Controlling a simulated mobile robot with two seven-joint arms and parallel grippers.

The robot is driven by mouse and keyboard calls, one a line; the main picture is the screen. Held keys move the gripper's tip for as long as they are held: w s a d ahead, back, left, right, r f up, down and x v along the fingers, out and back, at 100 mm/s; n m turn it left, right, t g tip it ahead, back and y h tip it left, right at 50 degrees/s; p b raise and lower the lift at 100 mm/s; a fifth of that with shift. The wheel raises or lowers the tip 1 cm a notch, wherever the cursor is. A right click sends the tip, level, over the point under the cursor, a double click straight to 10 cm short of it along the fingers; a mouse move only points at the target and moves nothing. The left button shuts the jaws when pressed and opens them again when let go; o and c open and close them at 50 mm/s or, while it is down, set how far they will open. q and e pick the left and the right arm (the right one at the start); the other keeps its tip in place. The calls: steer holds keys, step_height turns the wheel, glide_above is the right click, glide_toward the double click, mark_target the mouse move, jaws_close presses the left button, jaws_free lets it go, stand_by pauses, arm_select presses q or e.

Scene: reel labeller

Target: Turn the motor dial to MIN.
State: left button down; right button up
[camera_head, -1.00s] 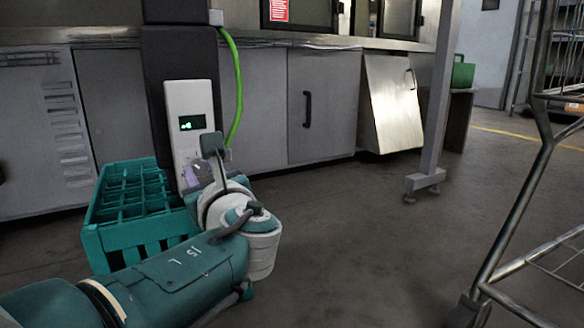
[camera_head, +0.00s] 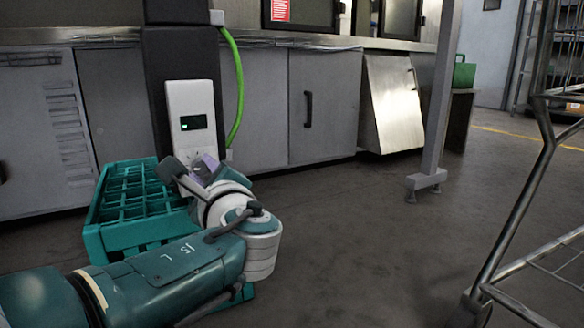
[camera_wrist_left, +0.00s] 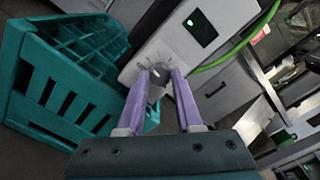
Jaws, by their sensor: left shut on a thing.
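The white control panel (camera_head: 191,112) has a small dark screen (camera_head: 193,122) with a green symbol. In the left wrist view the panel (camera_wrist_left: 163,40) stands tilted, its screen (camera_wrist_left: 201,27) at the upper right. The grey motor dial (camera_wrist_left: 157,76) sits low on the panel. My left gripper (camera_wrist_left: 158,80) has its two purple fingers on either side of the dial, shut on it. In the head view the left gripper (camera_head: 203,168) is at the panel's lower part; my wrist hides the dial there. The scale marks are too small to read. My right gripper is out of view.
A teal crate (camera_head: 130,225) stands on the floor left of the panel, close to my left arm. A green cable (camera_head: 238,90) runs down beside the panel. A grey post (camera_head: 434,120) and a metal cart frame (camera_head: 510,230) stand to the right. Open floor lies between.

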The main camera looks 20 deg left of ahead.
arm_select(q)
steer(key=shift+n, duration=0.9)
steer(key=c, duration=0.6)
jaws_free()
steer(key=shift+s+d, duration=0.1)
steer(key=shift+d, duration=0.05)
steer(key=p+v, duration=0.5)
steer(key=v, duration=0.4)
steer(key=shift+s+d, duration=0.2)
steer(key=shift+s, duration=0.05)
